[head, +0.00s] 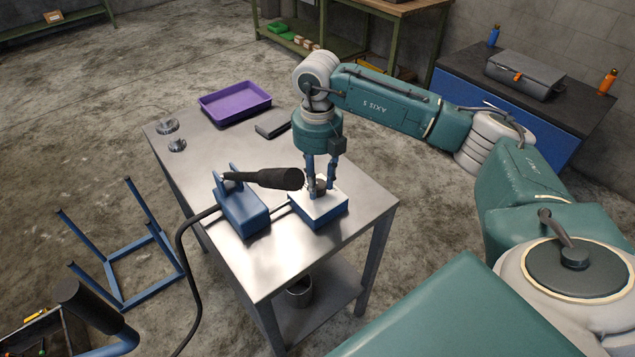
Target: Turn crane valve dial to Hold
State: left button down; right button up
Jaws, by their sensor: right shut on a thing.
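My right gripper (320,187) points straight down over the metal table, with its two blue fingers shut on a small dark round dial (317,185). The dial sits on top of a low blue box with a white top face (323,210), which is the valve box. The fingers cover part of the dial, and I cannot read any marking or the dial's setting. My left gripper is not in view.
A blue unit with a black-handled lever (243,209) stands just left of the valve box, a hose running from it. A purple tray (235,103), a dark flat block (273,124) and metal parts (168,126) lie farther back.

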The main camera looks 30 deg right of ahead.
aim_at(318, 184)
jog(key=shift+w+r+n, duration=0.1)
jog(key=shift+n, duration=0.3)
jog(key=o, duration=1.1)
jog(key=shift+o, duration=0.2)
notch_tip(318, 184, up, 12)
dwell(0.4)
